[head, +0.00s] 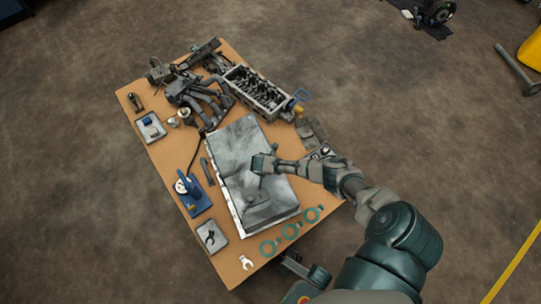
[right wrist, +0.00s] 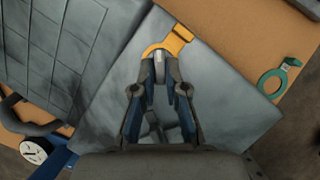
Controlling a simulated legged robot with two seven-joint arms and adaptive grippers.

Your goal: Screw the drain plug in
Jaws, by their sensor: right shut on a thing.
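My right gripper (head: 262,164) is over the middle of a large grey metal pan (head: 238,140) on the workbench. In the right wrist view, the gripper (right wrist: 160,82) is shut on a small grey part, likely the drain plug (right wrist: 159,62), between its fingertips. A yellow-orange ring with a square tab (right wrist: 172,42) shows just beyond the fingertips, partly hidden by them. The pan's surface (right wrist: 222,105) fills much of this view. I cannot tell whether the plug touches the pan, and no drain hole is visible.
The bench is crowded around the pan.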

